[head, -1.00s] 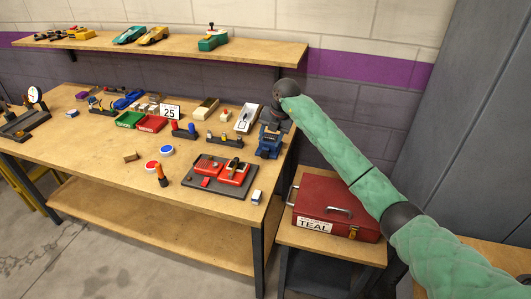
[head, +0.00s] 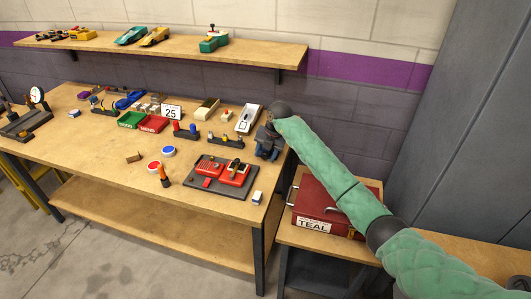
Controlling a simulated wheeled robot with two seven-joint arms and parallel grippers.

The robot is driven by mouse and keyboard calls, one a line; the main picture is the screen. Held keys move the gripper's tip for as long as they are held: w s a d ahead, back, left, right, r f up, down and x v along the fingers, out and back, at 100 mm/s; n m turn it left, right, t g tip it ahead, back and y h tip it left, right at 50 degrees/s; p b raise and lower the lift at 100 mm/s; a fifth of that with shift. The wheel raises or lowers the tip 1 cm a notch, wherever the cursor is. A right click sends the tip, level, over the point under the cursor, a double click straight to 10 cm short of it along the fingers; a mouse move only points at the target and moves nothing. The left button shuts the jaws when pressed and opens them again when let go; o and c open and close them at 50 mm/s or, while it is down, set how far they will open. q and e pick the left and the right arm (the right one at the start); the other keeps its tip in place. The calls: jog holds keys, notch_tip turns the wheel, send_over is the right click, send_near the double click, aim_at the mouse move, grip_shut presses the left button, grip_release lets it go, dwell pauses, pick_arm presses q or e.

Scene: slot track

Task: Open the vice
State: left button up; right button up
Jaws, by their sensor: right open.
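The blue vice (head: 267,153) stands at the right end of the workbench, near its back right corner. My right arm, in a green sleeve, reaches in from the lower right, and its dark wrist is right above and behind the vice. My right gripper (head: 266,133) is open and points down at the upper part of the vice. The wrist and gripper cover the top of the vice, so I cannot tell whether they touch or how far its jaws stand apart. My left gripper is out of view.
A dark tray (head: 195,180) with red controllers lies left of the vice. A white box (head: 248,118) and a holder with tools (head: 225,142) are close by. A red toolbox (head: 312,205) labelled TEAL stands on a lower table under my arm.

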jog(key=shift+c, duration=0.2)
jog(key=c, duration=0.9)
jog(key=shift+h, duration=0.3)
